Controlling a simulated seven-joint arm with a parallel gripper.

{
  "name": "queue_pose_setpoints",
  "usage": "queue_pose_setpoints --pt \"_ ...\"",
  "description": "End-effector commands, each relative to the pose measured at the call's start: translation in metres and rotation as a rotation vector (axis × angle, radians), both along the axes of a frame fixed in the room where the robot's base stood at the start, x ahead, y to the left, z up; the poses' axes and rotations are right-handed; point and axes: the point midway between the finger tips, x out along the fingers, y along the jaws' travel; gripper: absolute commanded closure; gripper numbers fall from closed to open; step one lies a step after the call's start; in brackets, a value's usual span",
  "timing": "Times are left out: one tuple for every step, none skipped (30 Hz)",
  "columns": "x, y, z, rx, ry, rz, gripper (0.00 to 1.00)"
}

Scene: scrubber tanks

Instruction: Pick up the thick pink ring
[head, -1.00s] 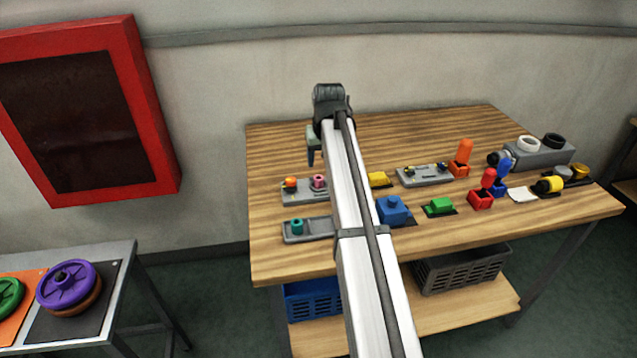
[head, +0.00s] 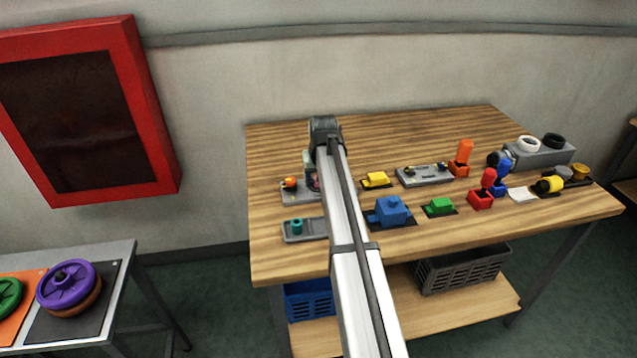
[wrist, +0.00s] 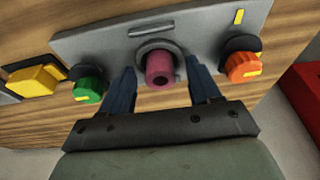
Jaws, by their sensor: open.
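My gripper (wrist: 161,74) is open, with one dark finger on each side of the ring. The fingers look apart from it; I cannot tell their exact height against it. In the head view the ring (head: 313,182) is mostly hidden behind my arm, with only a sliver showing.
In the wrist view a green knob (wrist: 88,85) and an orange knob (wrist: 241,62) flank the ring on the same plate. A yellow block (wrist: 37,80) lies beyond the green knob. The head view shows a second grey tray (head: 299,237) with a teal piece nearer the table's front edge.

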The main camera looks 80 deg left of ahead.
Motion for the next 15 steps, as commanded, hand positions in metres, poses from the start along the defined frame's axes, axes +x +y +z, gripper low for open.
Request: queue_pose_setpoints --pt "-0.0001 0.0001 0.0001 0.001 0.000 0.000 0.38" --pt "-0.0001 0.0000 0.0003 0.001 0.000 0.000 0.38" --pt "-0.0001 0.0000 0.0004 0.001 0.000 0.000 0.38" --pt "-0.0001 0.0000 0.0004 0.001 0.000 0.000 0.38" --pt "-0.0001 0.0000 0.0005 0.001 0.000 0.000 0.40" --pt "-0.0001 0.0000 0.0005 0.001 0.000 0.000 0.44" --pt "-0.0001 -0.0001 0.0006 0.001 0.000 0.000 0.46" --pt "-0.0001 -0.0001 0.0006 0.001 0.000 0.000 0.49" --pt "-0.0001 -0.0001 0.0006 0.001 0.000 0.000 0.53" --pt "-0.0001 -0.0002 0.0007 0.001 0.000 0.000 0.56" --pt "-0.0001 -0.0002 0.0007 0.001 0.000 0.000 0.59" --pt "-0.0001 -0.0002 0.0007 0.001 0.000 0.000 0.63" --pt "-0.0001 -0.0002 0.0007 0.001 0.000 0.000 0.66" --pt "-0.0001 -0.0002 0.0008 0.001 0.000 0.000 0.69" --pt "-0.0001 -0.0002 0.0008 0.001 0.000 0.000 0.72"
